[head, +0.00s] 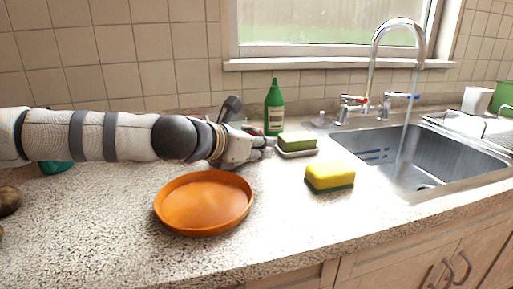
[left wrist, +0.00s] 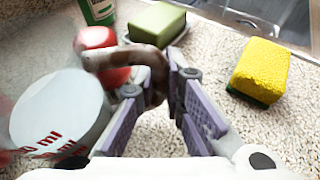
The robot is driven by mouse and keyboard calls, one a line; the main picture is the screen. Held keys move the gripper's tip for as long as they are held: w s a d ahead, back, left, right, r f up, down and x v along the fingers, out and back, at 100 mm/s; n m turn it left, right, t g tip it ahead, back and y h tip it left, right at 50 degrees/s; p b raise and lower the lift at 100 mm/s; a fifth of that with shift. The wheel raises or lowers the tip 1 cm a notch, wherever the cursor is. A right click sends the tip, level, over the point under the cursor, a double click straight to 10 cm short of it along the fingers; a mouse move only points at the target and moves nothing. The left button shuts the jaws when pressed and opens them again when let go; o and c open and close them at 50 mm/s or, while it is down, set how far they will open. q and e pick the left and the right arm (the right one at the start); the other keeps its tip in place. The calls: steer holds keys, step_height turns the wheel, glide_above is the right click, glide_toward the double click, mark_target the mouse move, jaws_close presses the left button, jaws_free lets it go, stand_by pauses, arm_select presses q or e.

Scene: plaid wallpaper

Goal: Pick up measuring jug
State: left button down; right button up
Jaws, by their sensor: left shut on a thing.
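The measuring jug (left wrist: 58,108) is pale with red "ml" marks, at the left of the left wrist view. A dark curved handle (left wrist: 150,60) reaches from its side into my left gripper (left wrist: 172,82). The two purple-padded fingers are shut on the handle. In the head view, my left gripper (head: 265,147) is low over the counter, behind the orange plate and left of the green sponge. The jug is hidden there by my arm, and I cannot tell whether it touches the counter. My right gripper is in neither view.
An orange plate (head: 204,203) lies in front. A green bottle (head: 274,108), a green sponge (head: 297,141) on a dish and a yellow sponge (head: 330,176) are close by. A red object (left wrist: 97,40) is beside the handle. The sink (head: 420,160) is at right, its tap running.

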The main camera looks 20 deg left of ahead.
mark_target(260, 133)
arm_select(q)
step_height(260, 133, up, 3)
steer(key=shift+p, duration=0.3)
steer(key=s+d+r+p, duration=0.2)
steer(key=s+d+r, duration=0.4)
steer(key=s+r, duration=0.3)
steer(key=shift+s+r, duration=0.25)
steer(key=shift+s, duration=1.6)
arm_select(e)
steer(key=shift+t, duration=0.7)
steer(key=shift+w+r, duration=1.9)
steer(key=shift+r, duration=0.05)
arm_select(q)
steer(key=shift+f, duration=0.1)
